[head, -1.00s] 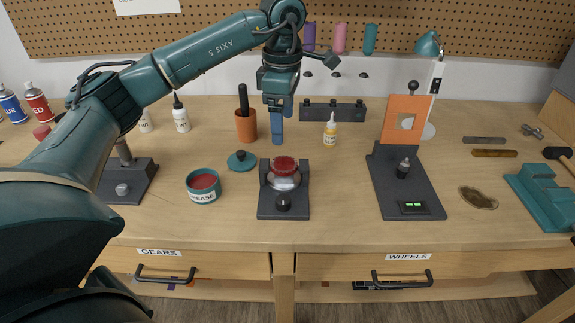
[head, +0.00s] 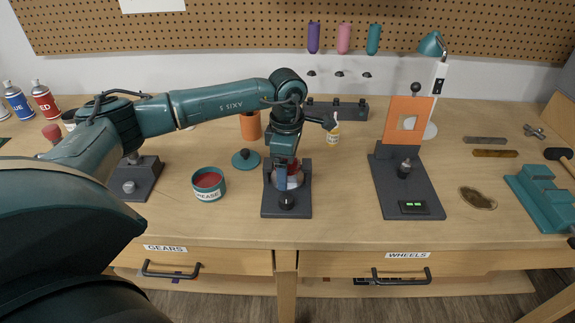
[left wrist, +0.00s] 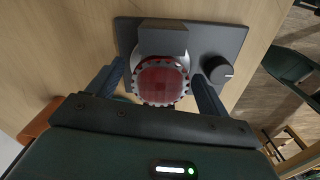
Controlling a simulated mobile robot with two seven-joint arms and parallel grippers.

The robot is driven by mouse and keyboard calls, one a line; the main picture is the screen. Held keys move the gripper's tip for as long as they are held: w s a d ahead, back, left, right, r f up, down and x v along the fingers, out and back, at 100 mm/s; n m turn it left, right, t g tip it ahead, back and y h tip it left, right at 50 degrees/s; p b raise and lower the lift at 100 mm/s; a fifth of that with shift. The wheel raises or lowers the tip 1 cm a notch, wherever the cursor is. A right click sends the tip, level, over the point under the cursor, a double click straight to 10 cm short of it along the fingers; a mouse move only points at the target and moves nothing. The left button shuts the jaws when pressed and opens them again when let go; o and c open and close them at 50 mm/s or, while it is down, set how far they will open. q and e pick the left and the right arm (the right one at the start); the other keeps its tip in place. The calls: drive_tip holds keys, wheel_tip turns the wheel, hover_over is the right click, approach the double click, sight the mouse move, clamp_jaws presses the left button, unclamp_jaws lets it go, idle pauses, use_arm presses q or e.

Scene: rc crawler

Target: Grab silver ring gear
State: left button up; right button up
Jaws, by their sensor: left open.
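The silver ring gear (left wrist: 160,103) shows in the left wrist view as a toothed metal ring around a red round part (left wrist: 160,80), on a dark fixture (left wrist: 126,34). In the head view the fixture (head: 272,208) stands at the table's front middle, and my left gripper (head: 283,184) hides most of what sits on it. My left gripper also shows in the left wrist view (left wrist: 160,72). It is open, with one finger on each side of the gear. Whether the fingers touch it I cannot tell. My right gripper is not in view.
A grease tin (head: 209,184) and a teal lid (head: 246,160) are left of the fixture. A dark stand with an orange plate (head: 404,121) is to the right. Bare table lies between.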

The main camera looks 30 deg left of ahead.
use_arm(q)
drive_tip(key=c, duration=1.1)
drive_tip(key=shift+r, duration=0.1)
drive_tip(key=shift+c, duration=0.2)
